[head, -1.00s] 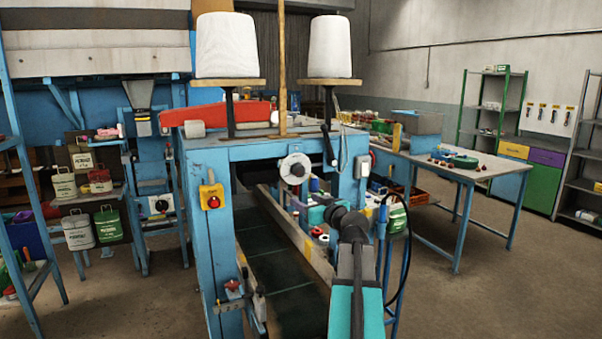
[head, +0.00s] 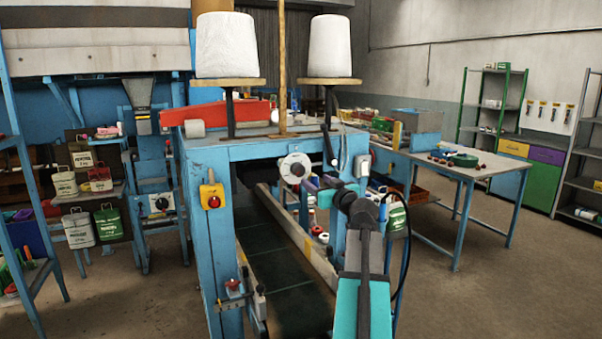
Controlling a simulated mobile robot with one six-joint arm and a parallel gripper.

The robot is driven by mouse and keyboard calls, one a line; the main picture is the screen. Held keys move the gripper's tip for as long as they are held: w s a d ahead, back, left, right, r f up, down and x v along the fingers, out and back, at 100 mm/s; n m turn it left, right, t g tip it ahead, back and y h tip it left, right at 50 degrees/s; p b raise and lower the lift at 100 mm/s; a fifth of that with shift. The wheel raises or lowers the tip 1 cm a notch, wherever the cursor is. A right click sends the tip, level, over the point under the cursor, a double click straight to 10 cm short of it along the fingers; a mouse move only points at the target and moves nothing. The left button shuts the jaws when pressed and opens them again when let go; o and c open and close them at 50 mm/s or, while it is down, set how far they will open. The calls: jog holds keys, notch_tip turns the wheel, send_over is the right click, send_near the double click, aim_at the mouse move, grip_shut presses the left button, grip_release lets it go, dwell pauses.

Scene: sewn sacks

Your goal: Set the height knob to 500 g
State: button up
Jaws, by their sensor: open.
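The likely height knob is a round white dial (head: 296,168) with a dark centre, on the front of the blue sewing machine (head: 260,150). Its markings are too small to read, so its setting cannot be told. My arm reaches in from the bottom right. My gripper (head: 310,187) is open, just below and right of the dial in the picture. Its fingertips are small and partly hidden against the machine, and I cannot tell whether they touch the dial.
A dark conveyor belt (head: 275,265) runs below the machine. A yellow box with a red button (head: 212,197) is on the left post. Two white thread cones (head: 227,45) stand on top. A blue table (head: 470,170) with loose items stands right. A black cable hangs beside my arm.

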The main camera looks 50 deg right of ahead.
aim_at(300, 171)
jog(key=p+x, duration=0.4)
jog(key=x, duration=0.6)
jog(key=shift+w+d+r, duration=0.1)
jog(key=shift+w, duration=0.25)
jog(key=shift+w+d+p, duration=0.2)
jog(key=shift+w+p, duration=0.15)
jog(key=shift+w, duration=0.25)
jog(key=shift+c, duration=0.2)
jog(key=c, duration=1)
jog(key=shift+a+f, duration=0.1)
jog(key=shift+f, duration=0.15)
